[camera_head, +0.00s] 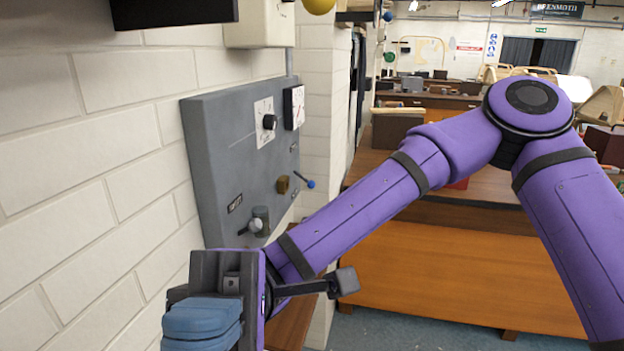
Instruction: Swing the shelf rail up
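I cannot make out a shelf rail in this view. My purple arm reaches from the right across the picture to the lower left. My gripper (203,320) is at the bottom left, below the grey control panel (220,150) on the wall. Blue blocks, which look like its finger pads, show at its end. They appear close together, but the fingertips run toward the picture's bottom and any gap or held thing is hidden. A dark rod with a block on its end sticks out to the right of the wrist.
The panel carries a dial with a black knob (269,122), a small lever with a blue ball (310,184) and a grey-knobbed lever (255,225). The white brick wall (120,130) is close on the left. A wooden bench (450,280) stands behind my arm.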

